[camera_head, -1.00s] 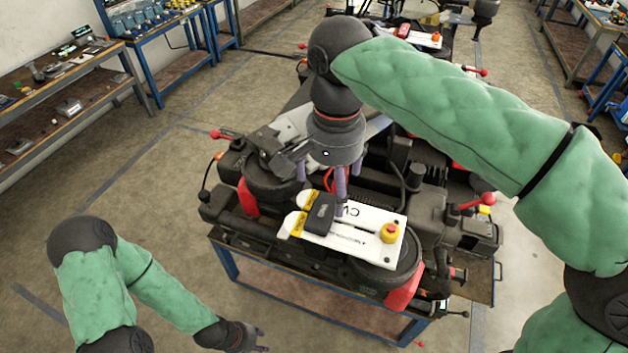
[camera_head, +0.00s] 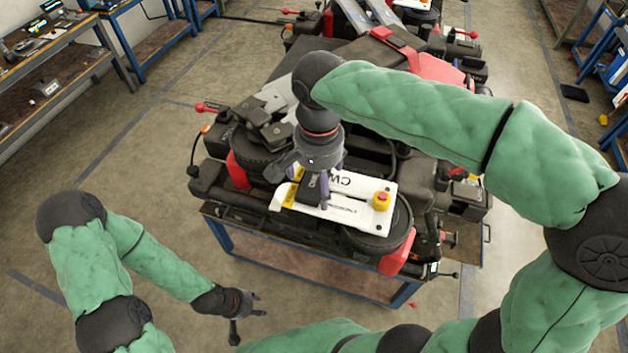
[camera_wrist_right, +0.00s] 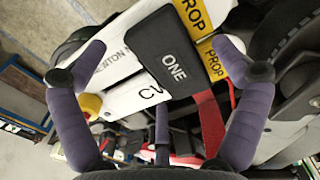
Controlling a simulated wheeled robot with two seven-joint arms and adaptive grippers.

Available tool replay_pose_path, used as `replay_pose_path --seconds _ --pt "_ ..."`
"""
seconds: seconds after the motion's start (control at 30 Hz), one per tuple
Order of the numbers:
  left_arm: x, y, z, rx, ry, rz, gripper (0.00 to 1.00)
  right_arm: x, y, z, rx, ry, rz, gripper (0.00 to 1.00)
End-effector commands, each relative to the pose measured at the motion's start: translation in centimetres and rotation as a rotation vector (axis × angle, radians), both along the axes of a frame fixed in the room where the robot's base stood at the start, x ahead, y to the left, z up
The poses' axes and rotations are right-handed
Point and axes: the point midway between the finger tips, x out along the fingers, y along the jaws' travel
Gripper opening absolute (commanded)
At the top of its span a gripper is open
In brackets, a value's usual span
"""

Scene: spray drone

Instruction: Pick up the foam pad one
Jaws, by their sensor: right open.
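The foam pad one is a small black block (camera_wrist_right: 167,55) lettered "ONE" in the right wrist view. It lies on a white plate (camera_wrist_right: 120,65) with yellow "PROP" labels, and a red strap runs from its end. In the head view the pad (camera_head: 311,188) is partly hidden under my right gripper (camera_head: 320,190), which points down over it. The right gripper's purple fingers (camera_wrist_right: 160,85) are spread open on both sides of the pad, apart from it. My left gripper (camera_head: 250,304) hangs low at the left, away from the drone, with its fingers apart and empty.
The white plate (camera_head: 355,205) with a red knob on a yellow base (camera_head: 381,199) sits on the dark drone (camera_head: 230,215). The drone rests on a blue-framed table (camera_head: 310,278). Shelves (camera_head: 60,90) stand at the left. Floor is clear between them.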

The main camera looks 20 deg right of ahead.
Motion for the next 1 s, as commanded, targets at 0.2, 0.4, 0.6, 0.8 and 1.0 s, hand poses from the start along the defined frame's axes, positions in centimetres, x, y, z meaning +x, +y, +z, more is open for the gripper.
replay_pose_path --seconds 0.2,0.4,0.6,0.8,1.0 --pt "0.02 0.0 0.01 0.0 0.0 0.0 0.4 0.01 -0.02 -0.86 0.001 -0.001 -0.001 0.97" --pt "0.01 -0.01 0.0 0.0 0.0 0.0 0.4 0.0 -0.01 -0.84 0.0 0.0 0.0 0.85" --pt "0.02 0.01 0.01 0.0 0.0 0.0 0.4 0.0 -0.01 -0.83 0.0 0.0 0.0 0.6" --pt "0.02 -0.01 0.0 0.0 0.0 0.0 0.4 0.0 -0.01 -0.84 0.0 0.0 0.0 0.59" --pt "0.01 0.0 0.01 0.0 0.0 0.0 0.4 0.0 -0.01 -0.81 0.0 0.0 0.0 0.59"
